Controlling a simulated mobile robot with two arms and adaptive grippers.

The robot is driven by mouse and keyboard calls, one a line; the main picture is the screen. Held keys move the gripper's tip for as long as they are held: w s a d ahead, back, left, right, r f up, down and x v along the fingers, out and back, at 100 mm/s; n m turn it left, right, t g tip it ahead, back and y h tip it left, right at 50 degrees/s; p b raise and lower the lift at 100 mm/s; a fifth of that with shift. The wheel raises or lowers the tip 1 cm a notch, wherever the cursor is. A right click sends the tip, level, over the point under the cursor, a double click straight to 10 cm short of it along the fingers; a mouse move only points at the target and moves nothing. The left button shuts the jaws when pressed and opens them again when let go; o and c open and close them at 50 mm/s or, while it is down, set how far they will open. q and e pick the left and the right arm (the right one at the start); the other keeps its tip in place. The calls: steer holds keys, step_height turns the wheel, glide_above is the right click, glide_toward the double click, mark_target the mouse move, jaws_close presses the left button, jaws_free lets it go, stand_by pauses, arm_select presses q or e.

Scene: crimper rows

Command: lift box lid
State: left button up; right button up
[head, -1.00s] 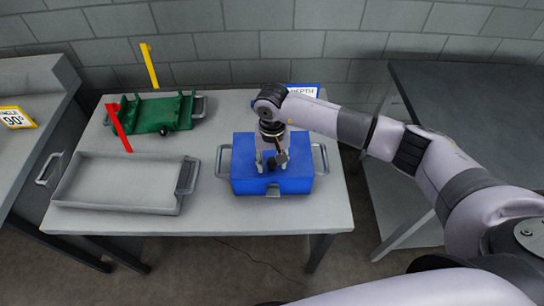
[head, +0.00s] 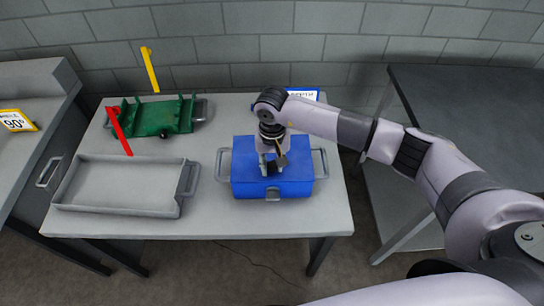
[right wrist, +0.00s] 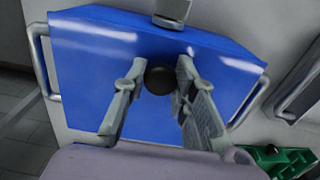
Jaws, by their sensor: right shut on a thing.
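The blue box (head: 250,184) stands on the grey table, with a grey handle at each side and a latch at its front. Its flat blue lid (right wrist: 90,70) fills much of the right wrist view and looks level and closed in the head view. A dark round knob (right wrist: 159,80) sits at the middle of the lid. My right gripper (head: 271,169) is over the lid, with its fingers (right wrist: 157,88) on both sides of the knob and shut on it. My left gripper is not in view.
An empty grey tray (head: 120,209) lies left of the box. A green fixture (head: 160,116) with red and yellow levers stands behind the tray. A sign (head: 305,92) stands behind the box. A dark table (head: 470,90) is at the right.

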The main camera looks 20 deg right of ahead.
mark_target(272, 155)
steer(key=w+d+r, duration=0.1)
steer(key=w+r, duration=0.2)
steer(key=r, duration=0.4)
steer(key=shift+w, duration=0.3)
stand_by(0.4)
steer(key=shift+o, duration=0.2)
steer(key=shift+w+d+r+b, duration=0.25)
steer(key=shift+w+r+b, duration=0.3)
steer(key=shift+w, duration=0.25)
steer(key=w+d+r+b, duration=0.1)
steer(key=w+r+b, duration=0.1)
steer(key=w, duration=0.3)
steer(key=shift+w+d+r, duration=0.2)
steer(key=shift+d+r, duration=0.05)
steer(key=shift+r, duration=0.4)
steer(key=shift+r, duration=0.1)
